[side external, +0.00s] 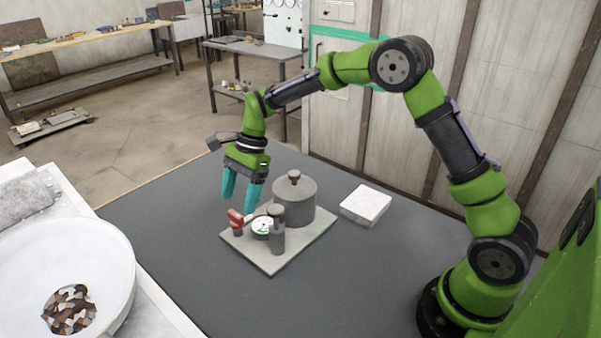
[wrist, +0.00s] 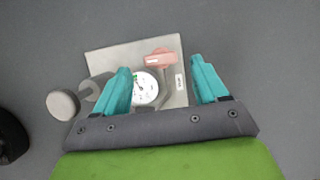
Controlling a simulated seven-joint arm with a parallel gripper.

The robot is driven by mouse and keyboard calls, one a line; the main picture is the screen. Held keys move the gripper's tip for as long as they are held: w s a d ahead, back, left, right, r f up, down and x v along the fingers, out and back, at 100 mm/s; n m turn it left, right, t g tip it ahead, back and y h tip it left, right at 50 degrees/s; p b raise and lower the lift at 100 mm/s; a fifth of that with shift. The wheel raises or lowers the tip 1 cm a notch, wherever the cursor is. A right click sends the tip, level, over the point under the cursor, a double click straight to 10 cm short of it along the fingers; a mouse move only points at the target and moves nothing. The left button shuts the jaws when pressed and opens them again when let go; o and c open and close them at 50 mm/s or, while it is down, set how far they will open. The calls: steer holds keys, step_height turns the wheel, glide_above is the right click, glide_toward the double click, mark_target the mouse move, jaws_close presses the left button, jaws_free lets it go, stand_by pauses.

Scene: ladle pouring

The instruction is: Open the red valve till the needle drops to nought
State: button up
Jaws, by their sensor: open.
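The red valve (side external: 236,220) sits at the left corner of a light grey base plate (side external: 272,261), beside a round white gauge (side external: 262,227). In the wrist view the red valve handle (wrist: 158,58) lies crosswise near the far edge of the plate, beyond and between my fingers. The gauge (wrist: 145,87) shows there partly behind my left finger; its needle is too small to read. My gripper (side external: 241,199) is open and empty, with teal fingers pointing down above the valve and gauge. In the wrist view my gripper (wrist: 166,78) straddles the gauge area from above.
A grey lidded pot (side external: 295,202) and a grey cylinder (side external: 277,237) stand on the plate close to the gauge. A white block (side external: 366,205) lies to the right. A white bowl (side external: 70,280) with brown pieces stands at left. The dark table (side external: 170,235) is clear left of the plate.

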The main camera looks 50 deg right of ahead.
mark_target(236, 213)
steer(key=shift+x, duration=1.85)
steer(key=c, duration=1.1)
steer(key=shift+o, duration=0.2)
